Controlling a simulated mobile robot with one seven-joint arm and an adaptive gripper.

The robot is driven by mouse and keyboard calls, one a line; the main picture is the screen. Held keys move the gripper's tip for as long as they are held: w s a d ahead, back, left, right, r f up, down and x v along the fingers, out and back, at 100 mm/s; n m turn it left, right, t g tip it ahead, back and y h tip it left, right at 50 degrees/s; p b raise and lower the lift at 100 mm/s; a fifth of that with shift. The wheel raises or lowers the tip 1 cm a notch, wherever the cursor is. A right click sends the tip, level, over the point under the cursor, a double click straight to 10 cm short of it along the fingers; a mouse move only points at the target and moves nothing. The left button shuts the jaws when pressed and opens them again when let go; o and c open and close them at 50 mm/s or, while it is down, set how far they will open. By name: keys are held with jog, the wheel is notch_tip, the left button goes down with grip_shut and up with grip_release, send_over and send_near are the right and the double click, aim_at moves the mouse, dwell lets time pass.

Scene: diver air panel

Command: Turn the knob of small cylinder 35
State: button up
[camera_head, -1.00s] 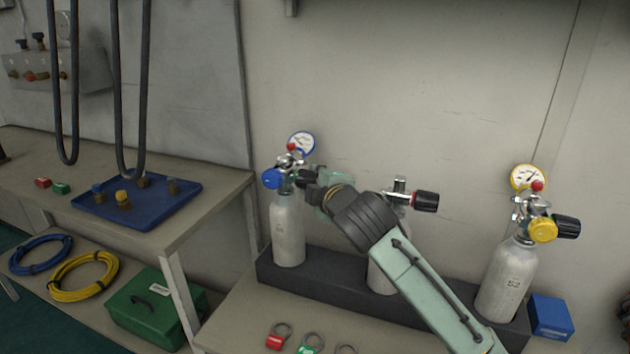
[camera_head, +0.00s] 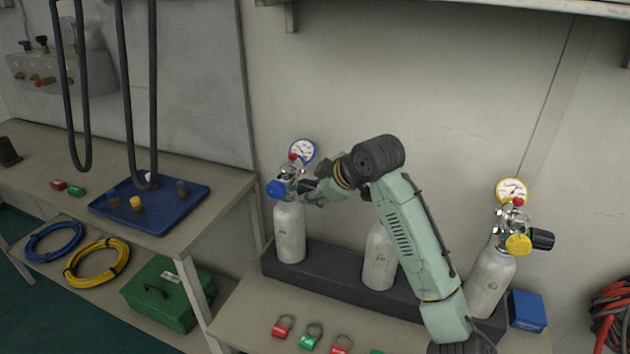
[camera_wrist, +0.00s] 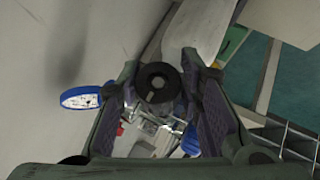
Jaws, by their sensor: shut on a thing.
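Three pale small cylinders stand in a dark rack (camera_head: 330,277): the left cylinder (camera_head: 290,235), the middle cylinder (camera_head: 379,260) and the right cylinder (camera_head: 490,283). I cannot read which is 35. The left one carries a blue knob (camera_head: 276,189), a black knob (camera_head: 308,186) and a blue-rimmed gauge (camera_head: 303,150). My gripper (camera_head: 314,190) is at the right side of its valve. In the wrist view, the black knob (camera_wrist: 159,86) lies between the two fingers, which are shut on it. The valve behind it is partly hidden.
The right cylinder has a yellow knob (camera_head: 518,244) and a yellow-rimmed gauge (camera_head: 512,190). Tagged rings (camera_head: 284,327) lie on the bench in front. A blue box (camera_head: 527,311) stands at right, a blue tray (camera_head: 180,215) on the left table. My arm hides the middle valve.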

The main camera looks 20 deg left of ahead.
aim_at(315, 183)
jog(key=m+g, duration=0.2)
jog(key=g, duration=0.2)
jog(key=shift+g, duration=0.4)
jog(key=m+g, duration=0.2)
jog(key=g, duration=0.2)
jog(key=shift+g, duration=0.3)
dwell(0.3)
jog(key=o, duration=1.2)
notch_tip(315, 183, up, 10)
jog(key=shift+r, duration=0.1)
